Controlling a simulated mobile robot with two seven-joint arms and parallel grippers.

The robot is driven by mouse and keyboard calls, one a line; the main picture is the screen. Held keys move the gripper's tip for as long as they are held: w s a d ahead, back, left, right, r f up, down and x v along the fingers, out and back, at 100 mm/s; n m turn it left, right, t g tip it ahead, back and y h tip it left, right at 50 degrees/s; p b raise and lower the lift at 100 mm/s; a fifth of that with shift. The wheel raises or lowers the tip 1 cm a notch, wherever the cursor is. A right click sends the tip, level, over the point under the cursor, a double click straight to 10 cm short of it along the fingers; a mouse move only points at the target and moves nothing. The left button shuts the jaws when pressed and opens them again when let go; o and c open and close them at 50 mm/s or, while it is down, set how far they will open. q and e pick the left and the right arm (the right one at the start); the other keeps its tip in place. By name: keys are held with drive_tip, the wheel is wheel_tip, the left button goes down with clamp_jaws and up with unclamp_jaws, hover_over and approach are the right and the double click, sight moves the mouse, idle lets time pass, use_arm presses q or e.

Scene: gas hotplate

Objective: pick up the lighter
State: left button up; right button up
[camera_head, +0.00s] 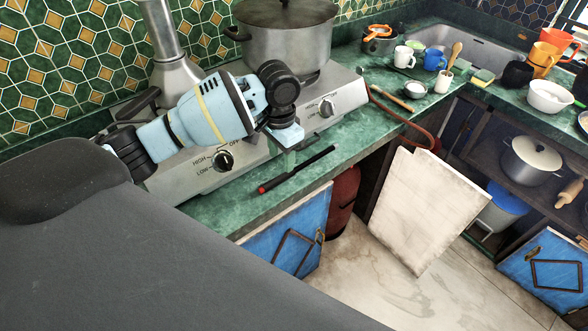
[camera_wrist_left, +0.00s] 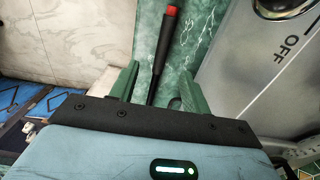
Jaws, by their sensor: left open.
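The lighter (camera_head: 300,167) is a long thin black stick with a red end, lying on the green counter along its front edge, in front of the hotplate. In the left wrist view the lighter (camera_wrist_left: 162,50) runs from the top, red end farthest, down between the two green fingers. My left gripper (camera_head: 287,156) is just above the counter beside the lighter's middle. In the left wrist view the left gripper (camera_wrist_left: 158,86) is open, with a finger on either side of the lighter. Whether the fingers touch it cannot be told. My right gripper is not in view.
The steel gas hotplate (camera_head: 190,185) with its knobs stands close behind the left gripper. A large lidded pot (camera_head: 287,38) is on it. Cups (camera_head: 404,57) and the sink (camera_head: 468,48) are farther right. A pale cabinet door (camera_head: 425,207) hangs open below the counter.

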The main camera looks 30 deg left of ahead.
sight(281, 175)
use_arm(q)
drive_tip(key=shift+f, duration=0.9)
drive_tip(key=shift+a+f, duration=0.2)
drive_tip(key=shift+f, duration=2.3)
drive_tip(key=shift+c, duration=0.2)
clamp_jaws()
